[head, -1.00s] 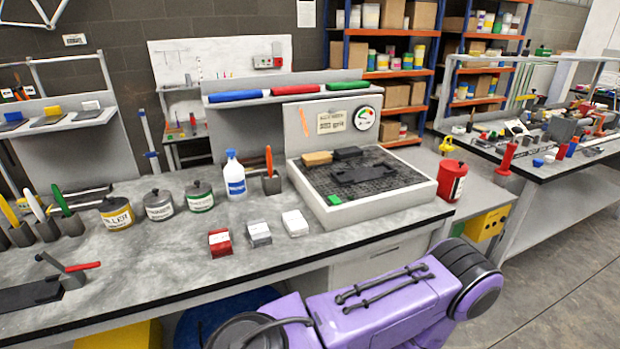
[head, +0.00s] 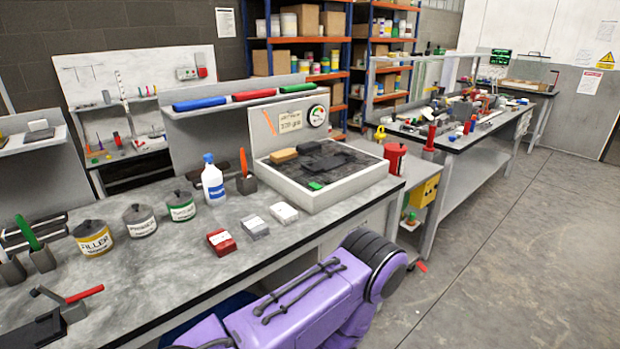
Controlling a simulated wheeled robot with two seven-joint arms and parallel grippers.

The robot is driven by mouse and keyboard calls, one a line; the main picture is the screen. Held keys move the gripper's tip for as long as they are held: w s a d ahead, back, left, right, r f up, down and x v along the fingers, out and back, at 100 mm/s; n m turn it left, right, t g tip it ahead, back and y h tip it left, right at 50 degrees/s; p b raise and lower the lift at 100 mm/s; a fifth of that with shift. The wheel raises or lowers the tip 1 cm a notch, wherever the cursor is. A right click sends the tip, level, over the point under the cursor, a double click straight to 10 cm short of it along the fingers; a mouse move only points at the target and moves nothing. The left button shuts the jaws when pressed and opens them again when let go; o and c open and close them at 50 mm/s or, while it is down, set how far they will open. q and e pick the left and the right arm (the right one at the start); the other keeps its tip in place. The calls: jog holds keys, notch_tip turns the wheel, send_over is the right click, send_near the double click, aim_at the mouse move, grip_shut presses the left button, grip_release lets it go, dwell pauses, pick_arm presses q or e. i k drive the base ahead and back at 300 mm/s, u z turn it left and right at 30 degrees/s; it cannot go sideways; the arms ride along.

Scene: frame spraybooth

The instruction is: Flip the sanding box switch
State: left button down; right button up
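The sanding box (head: 350,189) is a white box on the grey bench, with a dark perforated top. Its upright back panel carries a grit label (head: 290,121) and a round gauge (head: 317,115). A tan block (head: 283,155) and dark blocks lie on the top. A small green piece (head: 315,186) is at its front edge; I cannot tell whether it is the switch. No other switch is clear on the box. Neither of my grippers is in view; only a purple part of my arm shows at the bottom, in front of the bench.
Left of the box stand a white bottle (head: 213,181), a dark holder (head: 247,184) and several labelled pots. Red (head: 221,242), grey (head: 254,228) and white (head: 284,212) blocks lie in front. A red canister (head: 394,160) stands right.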

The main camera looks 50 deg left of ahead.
aim_at(316, 187)
jog(key=u, duration=1.3)
